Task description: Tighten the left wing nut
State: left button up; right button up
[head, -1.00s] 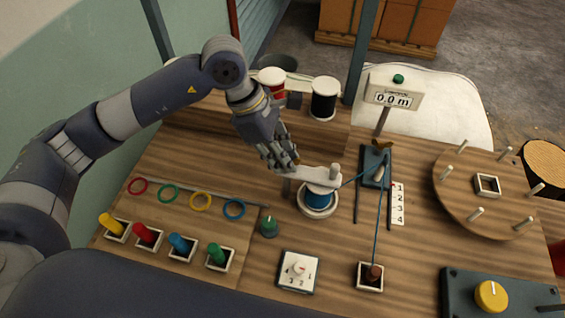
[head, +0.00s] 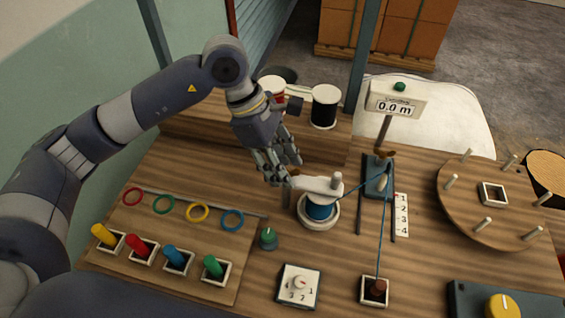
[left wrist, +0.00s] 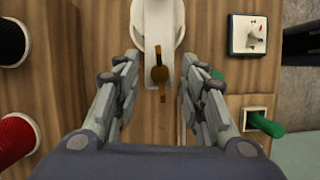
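The left wing nut (left wrist: 160,74) is a small brass piece on the end of the pale clamp arm (left wrist: 165,30) over the spool; in the head view it is a small brown spot (head: 294,172) beside my fingers. The arm holds the blue-thread spool (head: 320,208). My left gripper (head: 281,172) hangs just left of the clamp arm. In the left wrist view (left wrist: 158,100) its two fingers are apart, one on each side of the wing nut, with visible gaps and no contact. Another brass wing nut (head: 386,153) sits on the dark thread guide (head: 376,172). My right gripper is out of view.
Red (head: 273,88) and black (head: 324,107) spools stand on the raised back ledge. A length display (head: 394,106) stands behind the guide. Coloured pegs and rings lie at the left, a dial (head: 299,285) in front, and a pegged wooden disc (head: 492,200) at the right.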

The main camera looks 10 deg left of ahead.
pick_arm(q)
jog(key=v, duration=1.2)
